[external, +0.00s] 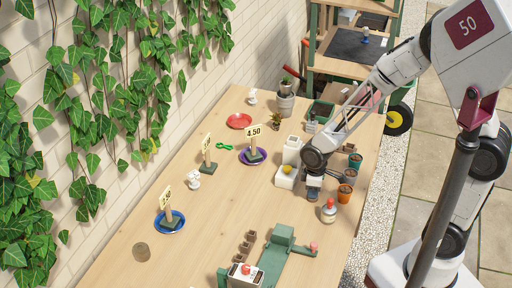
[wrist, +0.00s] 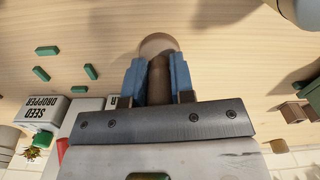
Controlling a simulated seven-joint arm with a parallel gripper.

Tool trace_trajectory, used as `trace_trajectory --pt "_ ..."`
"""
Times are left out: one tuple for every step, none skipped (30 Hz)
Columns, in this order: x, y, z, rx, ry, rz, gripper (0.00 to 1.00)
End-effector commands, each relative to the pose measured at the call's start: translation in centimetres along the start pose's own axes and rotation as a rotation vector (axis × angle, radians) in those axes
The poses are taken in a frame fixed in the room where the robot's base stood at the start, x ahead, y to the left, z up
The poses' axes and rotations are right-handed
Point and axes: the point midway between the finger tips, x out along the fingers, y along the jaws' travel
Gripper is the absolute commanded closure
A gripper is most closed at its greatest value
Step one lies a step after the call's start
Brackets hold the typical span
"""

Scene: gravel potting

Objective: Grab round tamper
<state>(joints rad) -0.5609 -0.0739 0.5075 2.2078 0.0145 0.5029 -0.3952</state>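The round tamper (wrist: 158,44) shows in the wrist view as a pale round wooden head with a darker brown handle running back between my fingers. My gripper (wrist: 158,66) has its blue fingers on both sides of the handle, with no clear gap to it, so it looks shut on the handle. In the external view my gripper (external: 314,190) is low over the right side of the table. There the tamper is mostly hidden by my gripper, and I cannot tell whether it touches the table.
A red-topped bottle (external: 328,211) and an orange pot (external: 344,194) stand close to my gripper. A white block with a yellow top (external: 286,179) is just left. A box marked "SEED DROPPER" (wrist: 38,113) and several green pieces (wrist: 47,50) show in the wrist view.

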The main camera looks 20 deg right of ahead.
Motion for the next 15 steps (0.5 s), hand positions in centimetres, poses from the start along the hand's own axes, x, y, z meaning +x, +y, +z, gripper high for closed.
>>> trace_trajectory --pt "0.00 0.00 0.00 0.000 0.000 0.000 0.87" --pt "0.00 0.00 0.00 0.000 0.000 0.000 0.92" --pt "0.00 0.00 0.00 0.000 0.000 0.000 0.98" --pt "0.00 0.00 0.00 0.000 0.000 0.000 1.00" --pt "0.00 0.00 0.00 0.000 0.000 0.000 1.00" --pt "0.00 0.00 0.00 0.000 0.000 0.000 1.00" --pt "0.00 0.00 0.00 0.000 0.000 0.000 1.00" --pt "0.00 0.00 0.00 0.000 0.000 0.000 1.00" --pt "-0.01 0.00 0.00 0.000 0.000 0.000 1.00" --pt "-0.01 0.00 0.00 0.000 0.000 0.000 1.00" --pt "-0.02 0.00 0.00 0.000 0.000 0.000 1.00" --pt "-0.05 0.00 0.00 0.000 0.000 0.000 1.00" --pt "-0.09 0.00 -0.01 0.000 0.000 0.000 1.00" --pt "-0.14 0.00 -0.01 0.000 0.000 0.000 1.00" --pt "-0.24 0.00 -0.01 0.000 0.000 0.000 1.00"
